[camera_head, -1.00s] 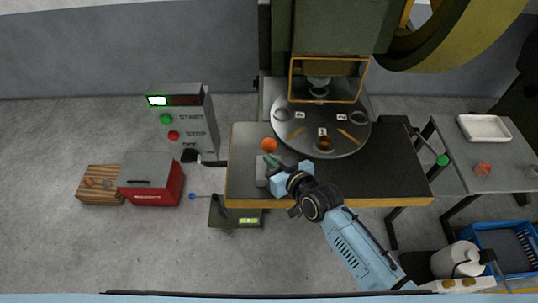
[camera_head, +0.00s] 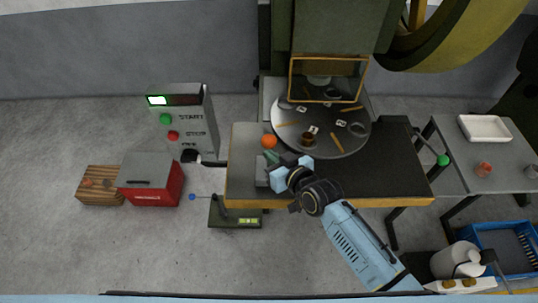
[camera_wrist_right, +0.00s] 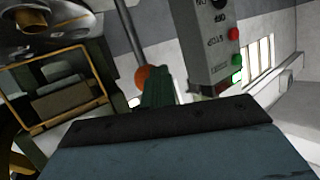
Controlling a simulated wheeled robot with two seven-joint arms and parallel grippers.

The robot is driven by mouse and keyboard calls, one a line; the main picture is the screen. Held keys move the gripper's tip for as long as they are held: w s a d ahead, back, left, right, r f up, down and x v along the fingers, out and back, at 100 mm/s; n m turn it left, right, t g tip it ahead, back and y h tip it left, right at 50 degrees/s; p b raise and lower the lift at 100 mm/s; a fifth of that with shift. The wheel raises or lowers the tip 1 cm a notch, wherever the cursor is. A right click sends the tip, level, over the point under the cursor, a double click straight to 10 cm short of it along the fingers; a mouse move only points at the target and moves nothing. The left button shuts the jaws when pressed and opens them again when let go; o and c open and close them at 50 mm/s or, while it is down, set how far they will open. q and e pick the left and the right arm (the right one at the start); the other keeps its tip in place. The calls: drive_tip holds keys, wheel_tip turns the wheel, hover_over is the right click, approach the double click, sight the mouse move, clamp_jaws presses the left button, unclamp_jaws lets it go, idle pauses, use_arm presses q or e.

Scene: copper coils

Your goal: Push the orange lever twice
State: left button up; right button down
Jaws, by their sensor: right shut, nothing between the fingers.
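The orange lever's ball knob (camera_head: 269,142) stands at the left part of the dark press table, just left of the round disc. In the right wrist view the orange knob (camera_wrist_right: 142,76) sits at the end of a grey rod. My right gripper (camera_head: 271,158) is shut and empty, its green fingers close to the near side of the knob. In the wrist view the fingers (camera_wrist_right: 157,88) overlap the knob's edge; I cannot tell whether they touch. My left gripper is not in view.
The round disc (camera_head: 345,140) carries a copper-coloured coil (camera_head: 307,139) and several small parts. A control box (camera_head: 190,115) with green and red buttons stands left of the table (camera_head: 395,165). A red toolbox (camera_head: 165,190) is farther left. A side table (camera_head: 470,180) is at right.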

sight(273, 143)
drive_tip(key=shift+w+r+b, duration=0.3)
drive_tip(key=shift+w+b, duration=0.05)
drive_tip(key=shift+w, duration=0.7)
drive_tip(key=shift+w+r+b, duration=0.25)
drive_tip(key=shift+w+b, duration=0.05)
drive_tip(key=shift+w, duration=0.75)
idle(1.4)
idle(0.5)
drive_tip(key=s+f+p, duration=0.2)
drive_tip(key=s+p, duration=0.1)
drive_tip(key=s, duration=0.4)
drive_tip(key=shift+s+p, duration=0.3)
drive_tip(key=shift+p, duration=0.1)
idle(0.4)
drive_tip(key=shift+s+f+p, duration=0.2)
drive_tip(key=shift+s+p, duration=0.3)
drive_tip(key=shift+s, duration=0.75)
drive_tip(key=shift+s+f+p, duration=0.2)
drive_tip(key=shift+s+p, duration=0.25)
drive_tip(key=shift+s, duration=0.8)
drive_tip(key=shift+f, duration=0.1)
